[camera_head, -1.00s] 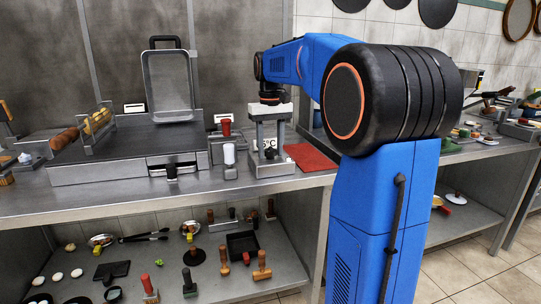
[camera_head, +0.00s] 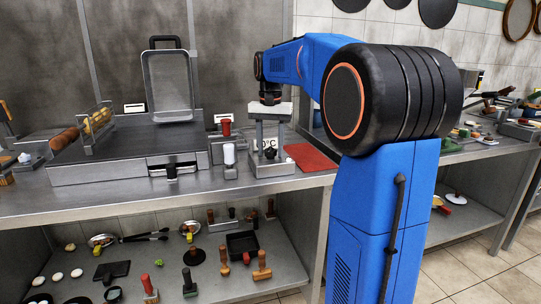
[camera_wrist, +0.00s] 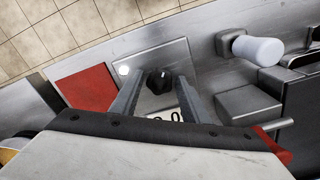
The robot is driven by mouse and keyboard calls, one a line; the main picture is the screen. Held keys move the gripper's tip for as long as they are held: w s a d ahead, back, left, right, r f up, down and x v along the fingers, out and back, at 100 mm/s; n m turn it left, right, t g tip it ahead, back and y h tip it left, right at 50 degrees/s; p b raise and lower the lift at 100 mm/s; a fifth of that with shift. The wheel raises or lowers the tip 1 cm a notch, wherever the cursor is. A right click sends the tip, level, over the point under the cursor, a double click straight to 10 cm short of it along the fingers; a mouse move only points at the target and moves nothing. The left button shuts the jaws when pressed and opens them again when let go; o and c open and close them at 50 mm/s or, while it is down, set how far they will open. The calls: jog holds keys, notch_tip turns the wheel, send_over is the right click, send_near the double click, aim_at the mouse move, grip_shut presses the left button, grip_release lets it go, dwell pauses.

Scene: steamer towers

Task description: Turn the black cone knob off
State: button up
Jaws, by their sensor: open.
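The black cone knob (camera_head: 270,153) sits low on the front of a small grey control unit (camera_head: 272,169), below a display reading "0°C". In the wrist view the knob (camera_wrist: 158,82) shows between my two fingers, with a light mark on its face. My gripper (camera_head: 270,143) is open, pointing down at the unit, one finger on each side of the knob. In the wrist view the fingers of my gripper (camera_wrist: 160,76) flank the knob with a visible gap on both sides. Whether they reach its depth is hard to tell.
A white-topped knob (camera_head: 229,155) stands to the left, with a red-topped one (camera_head: 226,127) behind it. A red mat (camera_head: 312,157) lies to the right. A griddle (camera_head: 110,170) fills the counter further left.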

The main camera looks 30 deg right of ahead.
jog(key=shift+m, duration=0.3)
jog(key=m, duration=0.5)
jog(key=shift+m, duration=0.4)
jog(key=m, duration=0.6)
dwell(0.4)
jog(key=shift+r, duration=0.1)
jog(key=shift+c, duration=0.4)
